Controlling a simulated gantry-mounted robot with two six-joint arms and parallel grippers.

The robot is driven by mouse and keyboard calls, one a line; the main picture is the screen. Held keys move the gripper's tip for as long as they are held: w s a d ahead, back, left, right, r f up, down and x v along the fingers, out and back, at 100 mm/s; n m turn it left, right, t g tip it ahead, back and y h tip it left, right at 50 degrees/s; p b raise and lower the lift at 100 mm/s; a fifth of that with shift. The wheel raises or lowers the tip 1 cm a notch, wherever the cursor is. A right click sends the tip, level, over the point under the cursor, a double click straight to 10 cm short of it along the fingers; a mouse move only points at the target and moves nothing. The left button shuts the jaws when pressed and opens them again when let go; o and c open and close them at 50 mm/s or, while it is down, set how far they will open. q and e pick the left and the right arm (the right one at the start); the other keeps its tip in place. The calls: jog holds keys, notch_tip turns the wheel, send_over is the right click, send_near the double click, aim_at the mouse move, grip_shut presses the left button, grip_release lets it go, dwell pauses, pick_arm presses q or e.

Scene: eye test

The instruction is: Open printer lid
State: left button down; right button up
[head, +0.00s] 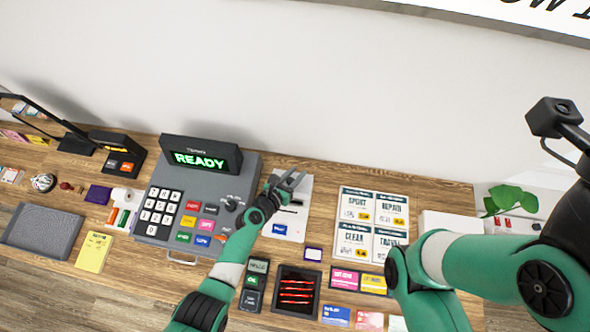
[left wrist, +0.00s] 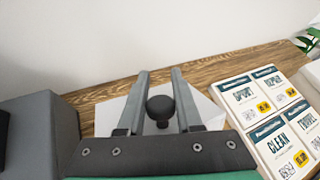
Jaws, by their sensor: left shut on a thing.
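The printer (head: 300,226) is a white box on the wooden counter, right of the grey cash register, with a dark slot on top; part of it is hidden by my left gripper. My left gripper (head: 290,181) reaches over the printer's far part. In the left wrist view, my left gripper (left wrist: 161,73) has a black round knob (left wrist: 160,106) between its two grey fingers and is shut on it. The white printer surface (left wrist: 109,117) shows around the fingers. I cannot tell whether the lid is raised.
The cash register (head: 147,228) with a READY display (head: 200,160) stands close on the left. A menu board (head: 372,222) lies to the right. A card reader (head: 254,284) and a dark tray (head: 297,310) lie in front. A plain wall is behind.

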pick_arm(q)
jog(key=shift+w+r+g+p, duration=0.1)
jog(key=shift+w+g+p, duration=0.35)
jog(key=shift+p, duration=0.25)
jog(key=shift+s, duration=0.1)
jog(key=c, duration=0.6)
grip_release()
jog(key=p+v, duration=0.7)
jog(key=shift+r+p, duration=0.3)
jog(key=shift+r, duration=0.3)
jog(key=shift+s+a+r, duration=0.1)
jog(key=shift+s+a, duration=0.2)
jog(key=shift+s, duration=0.2)
jog(key=shift+s+a+r, duration=0.1)
jog(key=shift+s+a, duration=0.2)
jog(key=shift+s, duration=0.25)
jog(key=shift+v, duration=0.8)
